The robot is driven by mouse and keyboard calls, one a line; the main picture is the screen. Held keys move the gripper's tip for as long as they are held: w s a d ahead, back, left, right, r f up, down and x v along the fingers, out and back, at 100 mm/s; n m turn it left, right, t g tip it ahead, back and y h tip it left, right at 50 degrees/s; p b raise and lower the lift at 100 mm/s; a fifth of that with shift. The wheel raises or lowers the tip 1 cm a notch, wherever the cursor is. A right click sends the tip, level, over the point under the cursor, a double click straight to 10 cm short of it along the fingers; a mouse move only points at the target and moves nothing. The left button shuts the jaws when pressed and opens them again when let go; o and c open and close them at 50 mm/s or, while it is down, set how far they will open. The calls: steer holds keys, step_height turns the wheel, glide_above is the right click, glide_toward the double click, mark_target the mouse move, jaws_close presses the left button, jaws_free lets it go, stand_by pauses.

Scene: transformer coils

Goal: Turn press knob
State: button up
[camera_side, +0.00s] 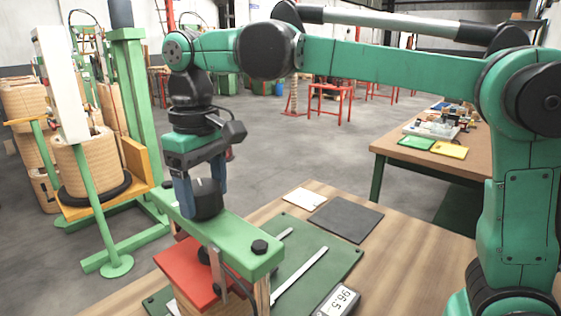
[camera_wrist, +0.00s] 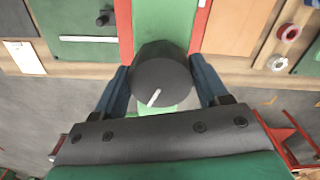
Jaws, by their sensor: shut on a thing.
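The press knob (camera_side: 207,199) is a dark round knob on top of the green press beam (camera_side: 240,240). My gripper (camera_side: 203,200) points down over it, with its blue fingers shut on either side of the knob. In the wrist view the knob (camera_wrist: 160,82) sits between the two blue fingers of my gripper (camera_wrist: 160,88). A white mark on the knob's top face points down and slightly left there. Below the beam, a red plate (camera_side: 190,272) is on a wooden block; the beam hides part of it.
A green mat (camera_side: 335,243) with pale metal strips lies on the wooden table. A dark sheet (camera_side: 346,219), a white card (camera_side: 304,198) and a display reading 96.5 (camera_side: 338,300) lie around it. A green frame with wound coils (camera_side: 85,165) stands at left.

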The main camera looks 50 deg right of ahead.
steer(key=n, duration=0.4)
steer(key=shift+n, duration=0.3)
steer(key=n, duration=0.4)
steer(key=shift+d+n, duration=0.1)
steer(key=shift+n, duration=0.2)
steer(key=n, duration=0.3)
steer(key=shift+w+n, duration=0.1)
steer(key=shift+n, duration=0.2)
steer(key=n, duration=0.4)
steer(key=shift+w+n, duration=0.1)
steer(key=shift+n, duration=0.2)
steer(key=n, duration=0.4)
steer(key=shift+n, duration=0.3)
steer(key=n, duration=0.4)
steer(key=shift+w, duration=0.1)
steer(key=n, duration=0.4)
steer(key=shift+n, duration=2.2)
